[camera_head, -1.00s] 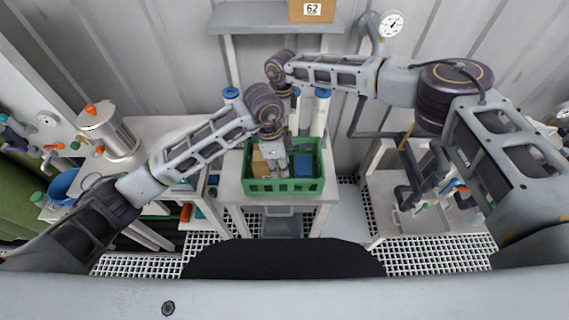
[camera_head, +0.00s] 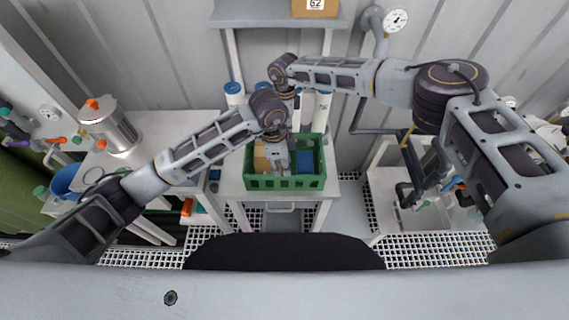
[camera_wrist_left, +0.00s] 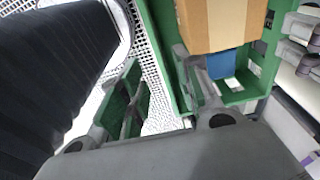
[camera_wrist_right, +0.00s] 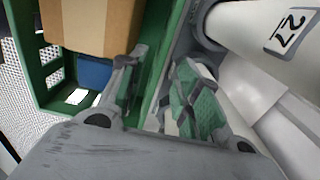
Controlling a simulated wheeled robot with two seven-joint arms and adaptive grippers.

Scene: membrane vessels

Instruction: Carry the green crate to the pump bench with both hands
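The green crate (camera_head: 312,181) stands on a small pale table in the middle of the head view, with a cardboard box (camera_wrist_left: 214,24) and a blue box (camera_head: 307,161) inside. My left gripper (camera_head: 283,169) is at its near side. In the left wrist view its fingers (camera_wrist_left: 165,105) are apart, one inside the crate and one outside the wall. My right gripper (camera_wrist_right: 160,95) is at the far side, mostly hidden in the head view. Its fingers are also apart, on either side of the crate wall. I cannot tell which surface is the pump bench.
White upright tubes (camera_head: 320,110) stand close behind the crate. A bench with a steel vessel (camera_head: 108,128) and a blue bowl (camera_head: 66,180) is on the left. A low table (camera_head: 425,215) with grey fittings is on the right. Grated floor (camera_head: 355,200) lies between.

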